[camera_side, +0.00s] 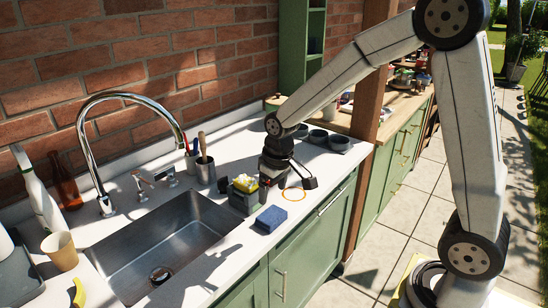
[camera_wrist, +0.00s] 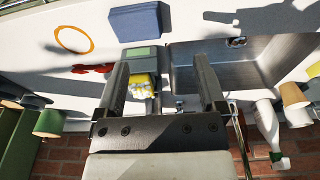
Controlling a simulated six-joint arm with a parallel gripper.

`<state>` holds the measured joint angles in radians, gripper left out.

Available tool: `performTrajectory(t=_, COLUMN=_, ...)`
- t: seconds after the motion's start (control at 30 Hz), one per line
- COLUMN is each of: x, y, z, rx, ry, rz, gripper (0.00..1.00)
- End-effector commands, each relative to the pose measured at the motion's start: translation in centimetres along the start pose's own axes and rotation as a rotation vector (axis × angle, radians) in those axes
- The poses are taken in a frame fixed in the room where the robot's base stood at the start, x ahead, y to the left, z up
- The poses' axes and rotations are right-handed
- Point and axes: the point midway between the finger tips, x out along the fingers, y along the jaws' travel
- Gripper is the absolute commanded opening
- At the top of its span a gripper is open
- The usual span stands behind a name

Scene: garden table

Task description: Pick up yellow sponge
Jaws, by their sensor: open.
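The yellow sponge (camera_side: 245,183) sits in the top of a small dark caddy (camera_side: 243,200) on the white counter, right of the sink. In the wrist view the yellow sponge (camera_wrist: 142,85) lies between my fingers, nearer the left one. It has pale patches on it. My gripper (camera_side: 290,180) is over the counter close to the right of the caddy. In the wrist view my gripper (camera_wrist: 160,72) has its two fingers wide apart with nothing gripped. How far the fingertips are from the sponge is not clear.
A blue sponge (camera_side: 270,219) lies on the counter in front of the caddy. An orange ring (camera_side: 293,194) lies to the right. A utensil cup (camera_side: 205,170) stands behind. The metal sink (camera_side: 165,245) and tall faucet (camera_side: 84,150) are to the left. Grey bowls (camera_side: 339,142) stand farther right.

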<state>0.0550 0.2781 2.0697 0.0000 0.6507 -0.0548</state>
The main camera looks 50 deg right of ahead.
Motion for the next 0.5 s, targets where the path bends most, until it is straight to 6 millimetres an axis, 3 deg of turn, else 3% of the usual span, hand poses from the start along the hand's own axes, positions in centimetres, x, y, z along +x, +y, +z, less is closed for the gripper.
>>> performTrajectory(t=0.1, x=0.0, y=0.8, z=-2.8, rx=0.002, ry=-0.02, rz=0.001, gripper=0.9)
performTrajectory(t=0.5, x=0.0, y=3.5, z=-10.4, rx=0.001, ry=-0.091, rz=-0.002, gripper=0.9)
